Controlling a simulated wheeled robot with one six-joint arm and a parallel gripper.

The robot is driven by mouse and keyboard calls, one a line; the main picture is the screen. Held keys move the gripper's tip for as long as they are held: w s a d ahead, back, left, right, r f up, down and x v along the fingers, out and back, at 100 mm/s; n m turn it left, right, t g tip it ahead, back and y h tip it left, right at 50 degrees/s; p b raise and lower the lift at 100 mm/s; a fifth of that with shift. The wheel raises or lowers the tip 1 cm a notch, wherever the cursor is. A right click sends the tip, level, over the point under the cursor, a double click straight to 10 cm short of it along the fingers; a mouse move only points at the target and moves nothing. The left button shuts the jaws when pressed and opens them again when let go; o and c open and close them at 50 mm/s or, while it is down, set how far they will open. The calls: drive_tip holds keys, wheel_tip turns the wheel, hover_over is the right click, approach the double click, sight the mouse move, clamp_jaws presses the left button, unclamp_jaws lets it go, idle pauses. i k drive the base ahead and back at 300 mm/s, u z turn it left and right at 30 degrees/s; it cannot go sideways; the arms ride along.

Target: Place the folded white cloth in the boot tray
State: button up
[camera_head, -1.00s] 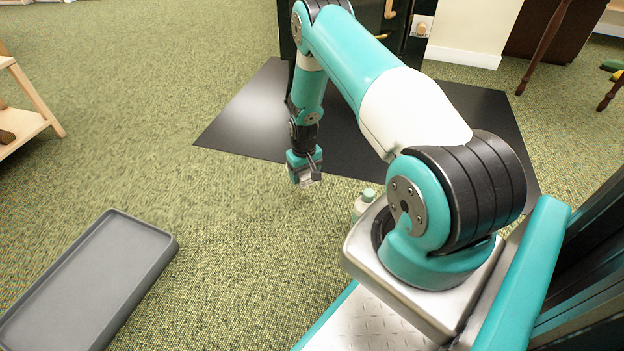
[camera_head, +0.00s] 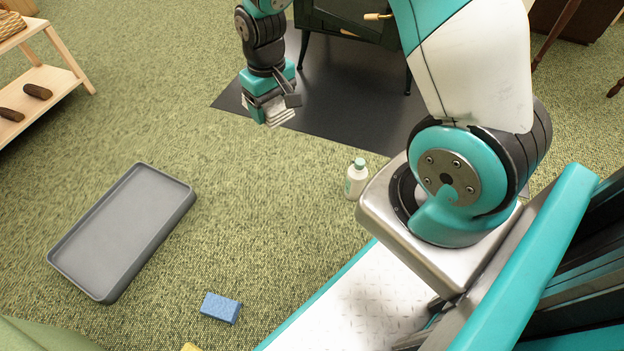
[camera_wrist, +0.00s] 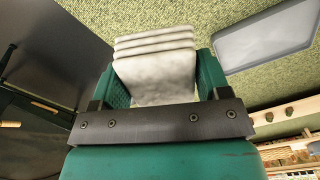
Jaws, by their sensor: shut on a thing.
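The folded white cloth (camera_wrist: 155,72) is between the two fingers of my gripper (camera_wrist: 160,85) in the wrist view, its layered folds facing outward. In the head view my gripper (camera_head: 268,105) is shut on the cloth (camera_head: 281,114) and holds it above the carpet, near the left edge of the black mat. The grey boot tray (camera_head: 118,228) lies on the carpet to the left, below my gripper in the picture. It is empty, and apart from the cloth. The tray also shows at the upper right of the wrist view (camera_wrist: 265,38).
A white bottle with a green cap (camera_head: 356,178) stands beside my base. A blue sponge (camera_head: 221,307) lies on the carpet, right of the tray. A wooden shelf (camera_head: 62,82) stands at the left; a dark stove-like cabinet (camera_head: 352,22) stands on the black mat (camera_head: 340,110). Carpet between gripper and tray is clear.

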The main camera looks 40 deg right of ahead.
sight(142, 225)
drive_tip(key=k, duration=0.25)
drive_tip(key=z, duration=2.6)
drive_tip(key=k, duration=0.25)
drive_tip(key=u, duration=2.6)
